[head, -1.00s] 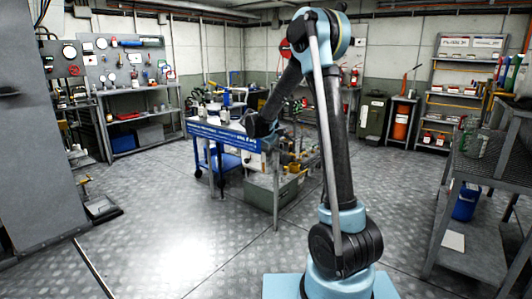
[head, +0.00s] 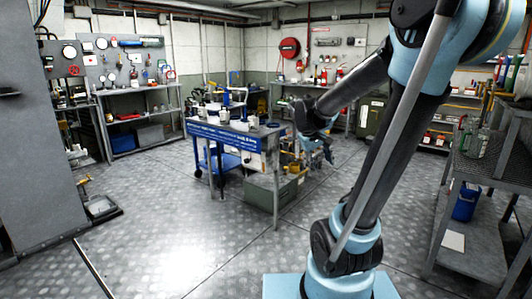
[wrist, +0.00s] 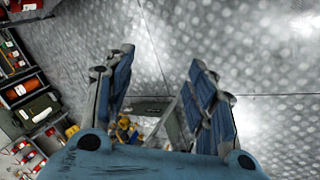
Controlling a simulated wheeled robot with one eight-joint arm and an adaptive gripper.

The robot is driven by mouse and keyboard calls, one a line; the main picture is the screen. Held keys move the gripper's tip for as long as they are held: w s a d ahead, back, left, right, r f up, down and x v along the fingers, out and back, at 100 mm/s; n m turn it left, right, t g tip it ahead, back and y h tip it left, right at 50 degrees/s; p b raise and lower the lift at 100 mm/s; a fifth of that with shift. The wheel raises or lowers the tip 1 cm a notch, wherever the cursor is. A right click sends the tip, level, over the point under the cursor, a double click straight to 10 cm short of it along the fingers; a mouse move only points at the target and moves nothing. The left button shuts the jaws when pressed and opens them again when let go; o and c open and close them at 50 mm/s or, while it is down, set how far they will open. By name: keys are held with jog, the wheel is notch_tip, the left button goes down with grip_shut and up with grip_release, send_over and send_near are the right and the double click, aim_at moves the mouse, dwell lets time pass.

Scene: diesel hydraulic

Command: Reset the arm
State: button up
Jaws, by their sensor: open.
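My gripper (wrist: 160,100) shows in the wrist view with its two blue-padded fingers spread apart and nothing between them. Bare metal floor lies beyond the fingertips. In the head view my gripper (head: 320,148) hangs at the end of my raised arm, just right of the blue workbench (head: 205,131). In that view it overlaps the yellow and brass parts near a green box, and its distance from them is hard to judge.
A green box (head: 262,193) stands on the floor by the workbench. A grey shelf rack with a blue bucket (head: 466,203) is at the right. Wall shelves (head: 150,130) line the back left. The checker-plate floor (head: 190,235) in front is clear.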

jog(key=s+f+m+y, duration=0.1)
jog(key=s+f, duration=0.2)
jog(key=s, duration=0.4)
jog(key=s+a+f+m+y, duration=0.1)
jog(key=s+f+y, duration=0.1)
jog(key=s, duration=0.5)
jog(key=s+a+f+m+g+y, duration=0.1)
jog(key=s+f, duration=0.4)
jog(key=s, duration=0.2)
jog(key=shift+s+m, duration=0.3)
jog(key=shift+s, duration=0.1)
jog(key=shift+d, duration=0.1)
jog(key=shift+c, duration=0.6)
